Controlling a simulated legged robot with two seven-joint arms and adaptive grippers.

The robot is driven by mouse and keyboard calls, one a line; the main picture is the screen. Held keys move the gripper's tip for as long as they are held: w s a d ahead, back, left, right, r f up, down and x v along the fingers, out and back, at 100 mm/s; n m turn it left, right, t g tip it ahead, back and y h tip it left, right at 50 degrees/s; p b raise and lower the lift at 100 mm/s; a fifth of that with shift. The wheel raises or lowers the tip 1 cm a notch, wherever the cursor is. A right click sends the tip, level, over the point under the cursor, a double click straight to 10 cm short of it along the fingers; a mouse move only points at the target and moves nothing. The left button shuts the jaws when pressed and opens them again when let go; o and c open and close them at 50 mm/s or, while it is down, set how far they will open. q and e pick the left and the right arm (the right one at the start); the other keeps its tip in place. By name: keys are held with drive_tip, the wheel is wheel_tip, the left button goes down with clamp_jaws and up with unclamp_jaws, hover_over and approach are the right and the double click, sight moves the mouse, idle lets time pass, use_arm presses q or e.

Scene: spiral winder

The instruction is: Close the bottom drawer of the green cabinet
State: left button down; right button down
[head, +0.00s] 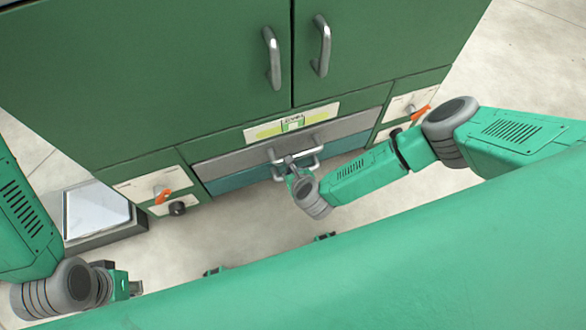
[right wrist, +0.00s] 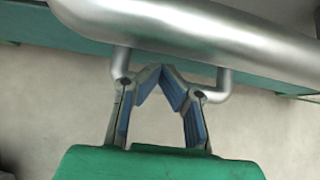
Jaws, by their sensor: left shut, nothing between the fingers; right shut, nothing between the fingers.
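The green cabinet (head: 180,80) fills the upper head view. Low in its middle are a grey drawer front (head: 235,146) and, below it, the teal bottom drawer (head: 236,176), each with a silver bar handle. How far the bottom drawer stands out is hard to tell. My right gripper (head: 290,164) is shut and empty at these handles. In the right wrist view its fingertips (right wrist: 161,70) meet just below a thick silver bar (right wrist: 200,35), with a thinner handle (right wrist: 224,82) around them; contact is unclear. My left gripper (head: 136,288) is shut and empty at lower left, away from the cabinet.
Two upper doors carry vertical handles (head: 272,58). Panels with orange switches (head: 163,195) and black knobs flank the drawers. A grey box with a pale top (head: 95,210) stands on the floor at left. Bare floor (head: 240,235) lies before the drawers.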

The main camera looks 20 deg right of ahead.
drive_tip(key=p+v, duration=0.5)
drive_tip(key=v, duration=0.5)
drive_tip(key=shift+s, duration=0.4)
drive_tip(key=shift+f, duration=0.2)
